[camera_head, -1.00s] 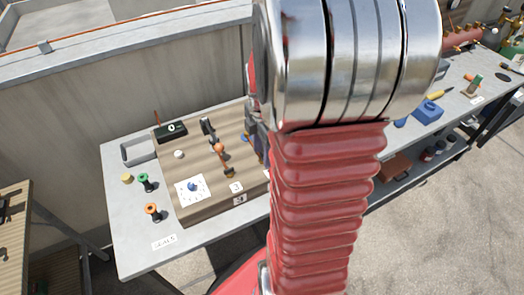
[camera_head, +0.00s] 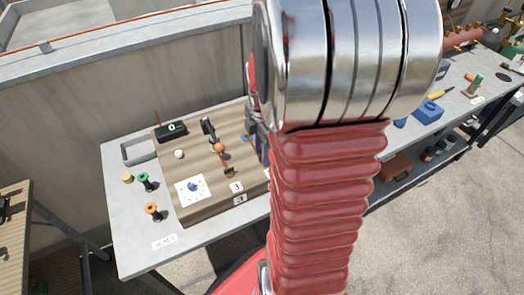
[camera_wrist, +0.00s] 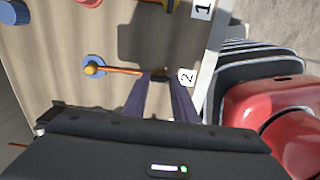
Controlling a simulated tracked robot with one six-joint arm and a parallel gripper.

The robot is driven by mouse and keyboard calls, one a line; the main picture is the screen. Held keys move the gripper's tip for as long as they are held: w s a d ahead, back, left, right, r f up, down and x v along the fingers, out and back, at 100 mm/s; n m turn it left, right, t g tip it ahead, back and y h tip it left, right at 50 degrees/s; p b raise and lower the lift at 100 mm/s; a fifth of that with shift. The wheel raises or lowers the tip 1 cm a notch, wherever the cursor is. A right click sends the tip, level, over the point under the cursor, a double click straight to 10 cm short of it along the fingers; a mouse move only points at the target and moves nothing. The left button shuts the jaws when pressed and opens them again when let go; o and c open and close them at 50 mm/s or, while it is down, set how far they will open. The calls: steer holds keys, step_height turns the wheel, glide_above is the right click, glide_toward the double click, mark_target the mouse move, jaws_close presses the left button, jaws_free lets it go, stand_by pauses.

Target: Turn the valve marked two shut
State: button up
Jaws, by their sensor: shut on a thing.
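The valve marked two (camera_wrist: 92,68) shows in the wrist view as an orange hub on a blue round base. Its thin orange lever runs right, across the board, to a dark end beside the white label 2 (camera_wrist: 187,76). My gripper (camera_wrist: 160,75) is shut on that lever end, and its two dark fingers partly hide it. In the head view my arm hides most of this valve and the label; a bit of blue shows at the arm's left edge.
The wooden board (camera_head: 205,205) stands on a grey bench (camera_head: 130,235). Beside two is another lever by label 1 (camera_wrist: 203,8); on the other side is an orange lever (camera_head: 223,158) by label 3 (camera_head: 236,187). A display (camera_head: 171,130) reads 0.

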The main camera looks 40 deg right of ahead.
steer(key=shift+m, duration=0.3)
steer(key=m, duration=0.4)
steer(key=shift+d, duration=0.1)
steer(key=m, duration=0.4)
steer(key=shift+m, duration=0.4)
steer(key=m, duration=0.4)
steer(key=shift+m, duration=2.2)
steer(key=o, duration=1)
steer(key=shift+o, duration=0.2)
